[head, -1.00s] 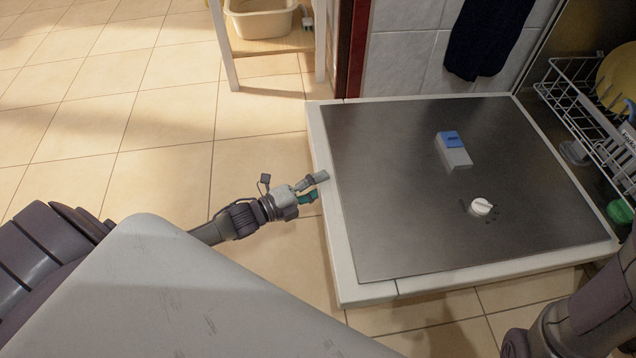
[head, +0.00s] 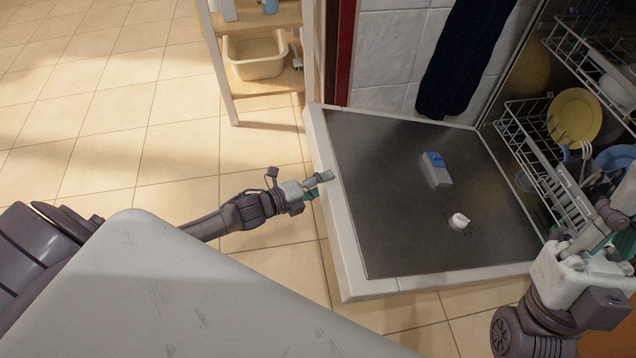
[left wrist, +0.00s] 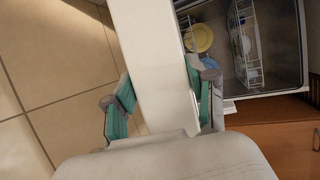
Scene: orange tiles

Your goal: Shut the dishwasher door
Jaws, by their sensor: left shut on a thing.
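The dishwasher door (head: 400,255) is open, a wide metal inner panel with a white rim. It lies low, seemingly tilted up a little at its outer edge. My left gripper (head: 322,184) is shut on that outer edge. In the left wrist view its green-padded fingers (left wrist: 162,92) lie on either side of the door's white edge (left wrist: 150,40). My right gripper (head: 600,225) is at the right, near the lower rack by the dishwasher opening; its fingers are unclear there.
The lower rack (head: 530,135) holds a yellow plate (head: 574,116) and other dishes. An upper rack (head: 590,60) is above it. A dark towel (head: 462,60) hangs behind the door. A shelf with a cream bin (head: 256,56) stands behind left. The tiled floor at left is clear.

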